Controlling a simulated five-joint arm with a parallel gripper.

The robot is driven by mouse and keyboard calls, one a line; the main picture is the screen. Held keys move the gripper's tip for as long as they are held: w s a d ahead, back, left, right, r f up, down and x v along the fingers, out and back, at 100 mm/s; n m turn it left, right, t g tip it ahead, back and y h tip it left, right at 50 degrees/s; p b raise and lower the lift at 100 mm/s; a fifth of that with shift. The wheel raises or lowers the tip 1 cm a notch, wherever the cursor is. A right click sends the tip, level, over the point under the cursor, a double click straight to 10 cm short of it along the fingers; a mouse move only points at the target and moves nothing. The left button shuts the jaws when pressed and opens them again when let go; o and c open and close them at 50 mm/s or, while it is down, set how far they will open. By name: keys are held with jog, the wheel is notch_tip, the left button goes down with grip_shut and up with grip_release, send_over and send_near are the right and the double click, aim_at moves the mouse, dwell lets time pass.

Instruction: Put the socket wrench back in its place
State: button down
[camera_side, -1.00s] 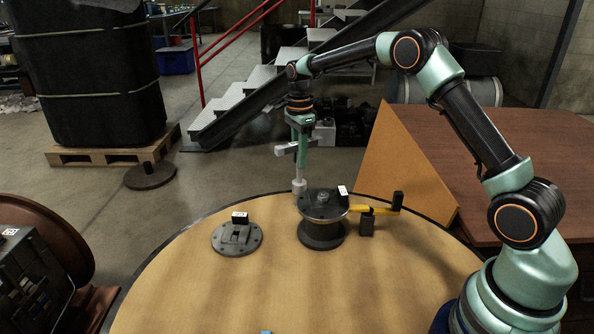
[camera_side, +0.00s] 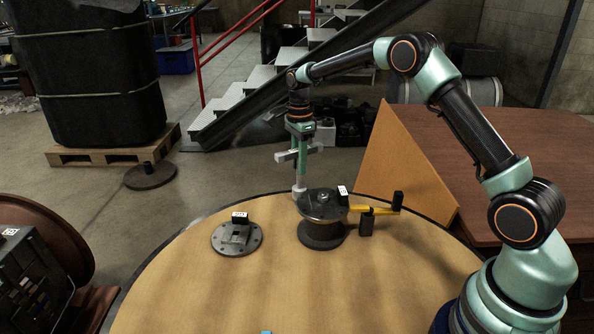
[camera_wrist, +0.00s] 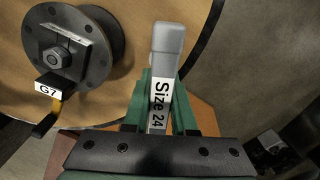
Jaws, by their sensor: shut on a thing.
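My gripper (camera_side: 300,148) is above the far edge of the round table, left of the spool-like fixture. It is shut on the socket wrench (camera_side: 299,182), a pale grey tool hanging roughly upright with its wider end down. A grey crosspiece shows at the jaws. In the wrist view the wrench (camera_wrist: 166,45) sticks out between the green fingers (camera_wrist: 162,92), and its white label reads "Size 24". The lower end appears close to the fixture's left rim in the side view. I cannot tell whether it touches the table.
The dark fixture (camera_side: 322,206) carries a bolted flange, a "G7" tag (camera_wrist: 47,89) and a yellow crank (camera_side: 380,210) with a black grip. A grey flanged disc (camera_side: 237,240) with a black tagged block stands to its left.

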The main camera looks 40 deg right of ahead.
jog(key=shift+f, duration=0.1)
jog(key=shift+f, duration=1)
jog(key=c, duration=0.6)
grip_release()
jog(key=shift+f, duration=0.1)
jog(key=shift+c, duration=0.2)
jog(key=shift+o, duration=0.2)
jog(key=o, duration=0.5)
jog(key=shift+r, duration=4.55)
